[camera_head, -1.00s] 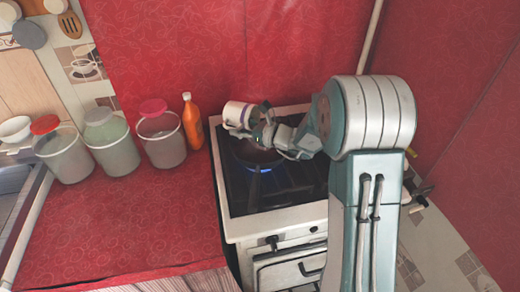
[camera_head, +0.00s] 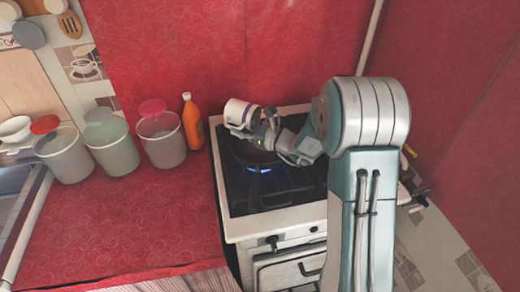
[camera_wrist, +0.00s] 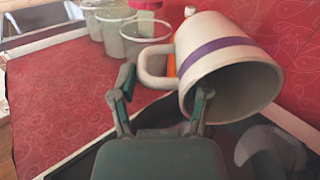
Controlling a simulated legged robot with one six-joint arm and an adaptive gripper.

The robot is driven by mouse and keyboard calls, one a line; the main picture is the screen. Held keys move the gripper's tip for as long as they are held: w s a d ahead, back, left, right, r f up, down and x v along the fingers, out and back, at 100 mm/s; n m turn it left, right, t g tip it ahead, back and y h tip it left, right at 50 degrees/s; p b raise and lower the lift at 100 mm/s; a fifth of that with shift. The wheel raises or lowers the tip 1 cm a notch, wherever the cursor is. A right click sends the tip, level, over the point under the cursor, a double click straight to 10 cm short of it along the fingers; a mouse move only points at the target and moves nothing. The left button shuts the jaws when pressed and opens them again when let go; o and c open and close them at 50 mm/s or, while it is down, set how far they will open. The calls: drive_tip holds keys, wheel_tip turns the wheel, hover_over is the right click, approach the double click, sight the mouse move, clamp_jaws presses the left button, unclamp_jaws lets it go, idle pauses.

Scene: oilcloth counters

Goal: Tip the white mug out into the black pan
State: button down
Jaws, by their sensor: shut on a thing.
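The white mug (camera_head: 238,112) with a purple band is held above the stove, over the black pan (camera_head: 240,150). In the wrist view the mug (camera_wrist: 225,50) lies tipped on its side, its mouth facing down and towards the camera. The inside that shows looks empty. My gripper (camera_head: 262,128) is shut on the mug at its handle side; in the wrist view the gripper (camera_wrist: 163,98) has its fingers by the handle. The pan is partly hidden by the mug and gripper.
A blue flame (camera_head: 260,170) burns on the stove (camera_head: 238,226) under the pan. The red counter front (camera_head: 130,225) is clear. A red wall rises close behind.

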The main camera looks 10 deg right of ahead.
drive_tip(key=shift+s+d+r+t+y, duration=0.1)
drive_tip(key=shift+d+t+y, duration=0.05)
drive_tip(key=shift+t+y, duration=0.25)
